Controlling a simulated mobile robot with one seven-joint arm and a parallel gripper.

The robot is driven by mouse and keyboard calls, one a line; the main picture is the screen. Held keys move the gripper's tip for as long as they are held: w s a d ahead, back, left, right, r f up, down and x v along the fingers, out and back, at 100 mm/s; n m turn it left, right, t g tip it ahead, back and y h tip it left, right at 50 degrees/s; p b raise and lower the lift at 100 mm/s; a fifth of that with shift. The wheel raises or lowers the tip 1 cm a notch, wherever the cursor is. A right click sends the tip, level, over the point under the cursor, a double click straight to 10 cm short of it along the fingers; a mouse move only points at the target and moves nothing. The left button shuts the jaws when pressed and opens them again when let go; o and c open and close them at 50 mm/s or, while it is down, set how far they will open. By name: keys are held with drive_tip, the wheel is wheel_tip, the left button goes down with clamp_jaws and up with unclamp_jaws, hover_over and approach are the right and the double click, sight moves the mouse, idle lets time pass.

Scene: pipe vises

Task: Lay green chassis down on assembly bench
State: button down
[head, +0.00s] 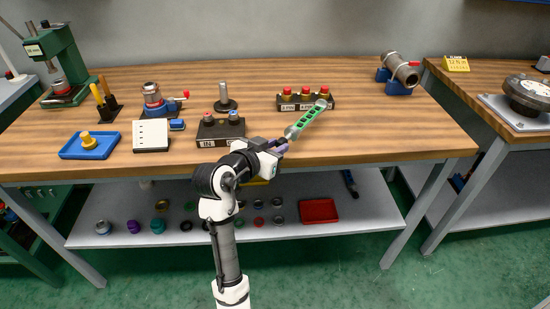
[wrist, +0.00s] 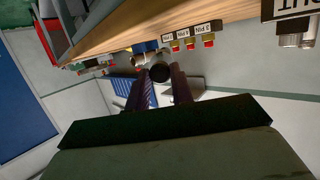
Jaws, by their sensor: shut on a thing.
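The green chassis (head: 309,117) is a long narrow green piece with a row of dark openings and grey round ends. It shows in the head view over the middle of the wooden assembly bench (head: 355,130), slanting up to the right. My gripper (head: 283,145) is at its near end, shut on it, close to the bench's front edge. In the wrist view my two dark fingers (wrist: 164,85) hold a dark round end of the chassis (wrist: 160,72) between their tips. Most of the chassis is hidden there. I cannot tell whether it touches the bench.
A block with several red-topped knobs (head: 304,101) stands right behind the chassis. A dark two-knob block (head: 220,131) is left of my gripper. A pipe vise (head: 400,75) stands at back right. Bare wood lies right of the chassis.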

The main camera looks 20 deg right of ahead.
drive_tip(key=shift+f, duration=1.95)
drive_tip(key=shift+f, duration=0.15)
drive_tip(key=c, duration=1.2)
unclamp_jaws()
drive_tip(key=shift+c, duration=0.2)
